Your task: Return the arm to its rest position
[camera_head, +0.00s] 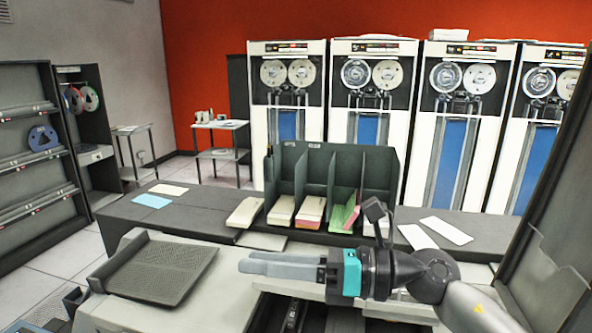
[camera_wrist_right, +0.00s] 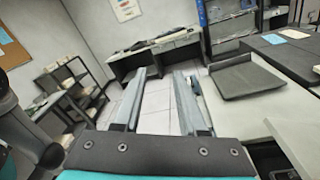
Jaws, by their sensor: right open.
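My right gripper (camera_head: 282,266) reaches in from the right in the head view, above the light machine top in front of the dark counter. Its fingers point left. The right wrist view shows the two fingers (camera_wrist_right: 160,92) apart with nothing between them, so it is open and empty. A dark sorter rack (camera_head: 325,172) stands on the counter behind the gripper. Its compartments hold stacks of cards, among them a cream stack (camera_head: 311,211) and a pink and green stack (camera_head: 344,216). My left gripper is not in view.
A dark ribbed tray (camera_head: 155,270) lies left of the fingertips, apart from them. The dark counter (camera_head: 190,215) carries loose white cards (camera_head: 446,230) and a blue card (camera_head: 152,201). Tape cabinets (camera_head: 287,100) line the back. A dark panel (camera_head: 555,200) rises at the right.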

